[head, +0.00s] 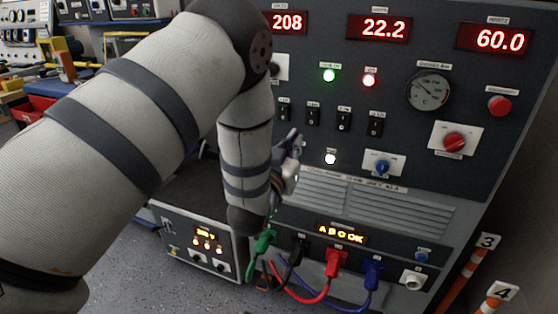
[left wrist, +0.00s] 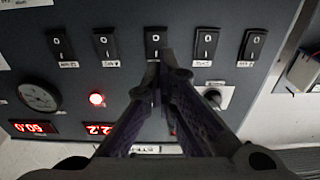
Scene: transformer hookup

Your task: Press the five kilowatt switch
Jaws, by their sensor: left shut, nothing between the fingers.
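A row of black rocker switches sits on the dark panel, each with a small white label too small to read, so I cannot tell which is the five kilowatt switch. In the head view several show, such as one black switch (head: 344,121); my arm hides the row's left end. In the left wrist view the middle switch (left wrist: 155,40) is right beyond my fingertips. My left gripper (left wrist: 160,62) is shut and empty, its tips overlapping that switch's lower edge; contact cannot be told. In the head view the left gripper (head: 293,140) is partly behind my arm. My right gripper is out of view.
Above the switches are a green lamp (head: 329,75), a red lamp (head: 369,80) and red displays. A round gauge (head: 428,90) and red knob (head: 454,141) are to the right. Coloured cables (head: 333,262) plug in below. A smaller box (head: 205,250) stands at lower left.

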